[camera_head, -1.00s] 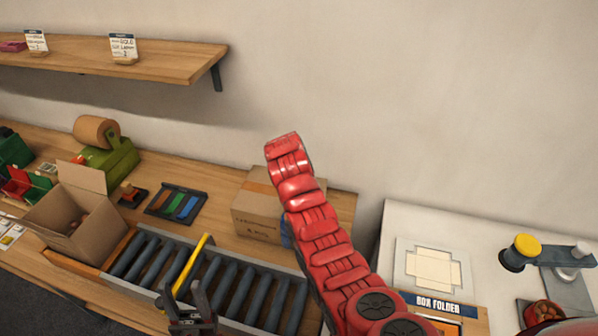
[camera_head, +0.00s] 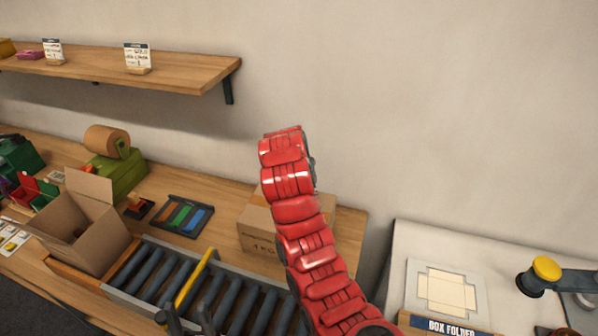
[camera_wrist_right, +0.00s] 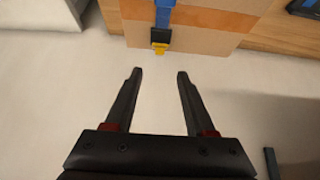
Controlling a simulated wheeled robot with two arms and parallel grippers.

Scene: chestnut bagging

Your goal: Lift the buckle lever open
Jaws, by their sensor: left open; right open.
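A closed cardboard box (camera_head: 258,222) stands on the wooden bench, partly behind my red right arm in the head view. In the right wrist view, its side (camera_wrist_right: 205,22) carries a blue strap (camera_wrist_right: 164,14) with a black buckle (camera_wrist_right: 160,37). A small yellow lever (camera_wrist_right: 159,48) sits at the buckle's lower end. My right gripper (camera_wrist_right: 160,74) is open and empty, its fingertips just short of the lever and on either side of it. The strap and right gripper are hidden in the head view. My left gripper (camera_head: 190,321) is open at the bottom edge, over the roller conveyor.
The roller conveyor (camera_head: 152,279) with a yellow bar (camera_head: 196,277) runs along the front. An open carton (camera_head: 82,215) stands at its left end. A wall shelf (camera_head: 185,77) hangs above. A white table (camera_head: 410,250) with a box folder sign (camera_head: 447,327) is right.

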